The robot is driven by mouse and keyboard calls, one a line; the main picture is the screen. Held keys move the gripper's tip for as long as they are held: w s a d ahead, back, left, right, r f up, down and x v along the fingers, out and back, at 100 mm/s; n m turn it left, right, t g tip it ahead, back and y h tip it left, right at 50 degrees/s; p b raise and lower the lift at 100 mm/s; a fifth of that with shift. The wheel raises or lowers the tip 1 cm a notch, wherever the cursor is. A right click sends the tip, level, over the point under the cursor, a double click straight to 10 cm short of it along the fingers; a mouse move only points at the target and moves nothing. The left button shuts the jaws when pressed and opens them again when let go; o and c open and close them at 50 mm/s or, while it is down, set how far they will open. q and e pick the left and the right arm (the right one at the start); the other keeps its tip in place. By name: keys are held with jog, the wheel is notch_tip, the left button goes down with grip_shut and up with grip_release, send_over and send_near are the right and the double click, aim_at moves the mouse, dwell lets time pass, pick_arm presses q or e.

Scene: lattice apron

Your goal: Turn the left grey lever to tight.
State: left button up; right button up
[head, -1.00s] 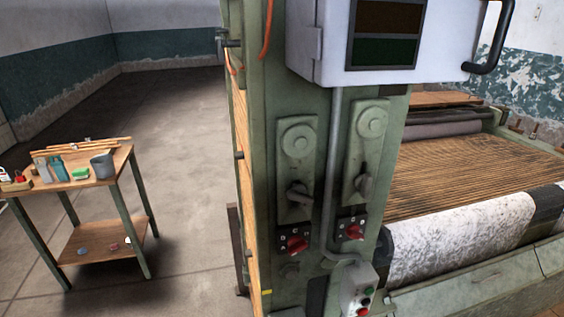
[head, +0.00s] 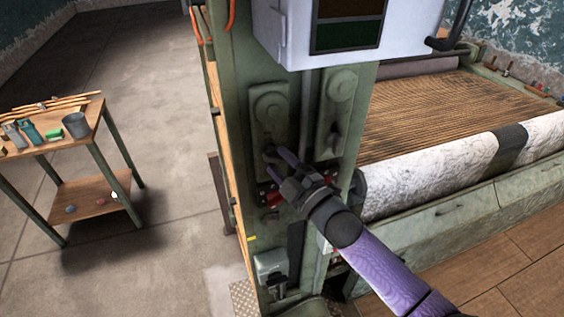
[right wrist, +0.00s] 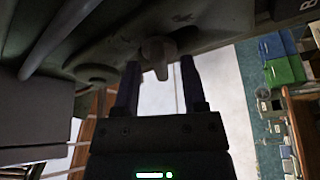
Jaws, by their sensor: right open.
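The left grey lever (head: 268,153) is on the left green panel of the machine post, below a round disc. My right gripper (head: 275,162) reaches it from the lower right, jaws open. In the right wrist view the lever (right wrist: 160,56) shows ahead between the two spread fingers (right wrist: 160,88). I cannot tell whether either finger touches it. In the head view the fingers partly cover the panel, so the lever's exact setting is hard to read. My left gripper is not in view.
A similar right panel (head: 340,86) stands close by. A red knob (head: 274,198) sits just below the lever, partly behind my gripper. A white cabinet (head: 290,30) overhangs above. A wooden tool table (head: 85,130) stands left, with open floor between.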

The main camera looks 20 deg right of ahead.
jog(key=shift+c, duration=0.2)
grip_shut()
jog(key=shift+f+m, duration=0.15)
jog(key=shift+m, duration=0.15)
jog(key=shift+f+m+t+h+b, duration=0.1)
jog(key=shift+m+t+h+b, duration=0.2)
jog(key=shift+m+t+b, duration=0.65)
jog(key=m, duration=0.2)
jog(key=m+h, duration=0.1)
jog(key=m, duration=0.2)
jog(key=shift+a+t+h+b, duration=0.15)
jog(key=shift+t+h+b, duration=0.15)
jog(key=shift+t+b, duration=0.1)
jog(key=m+h, duration=0.1)
jog(key=m, duration=0.3)
jog(key=shift+a+t+h, duration=0.1)
jog(key=shift+t+h, duration=0.25)
jog(key=shift+h, duration=0.05)
jog(key=shift+a+m+h, duration=0.1)
jog(key=shift+m+h, duration=1.2)
jog(key=shift+m, duration=1.25)
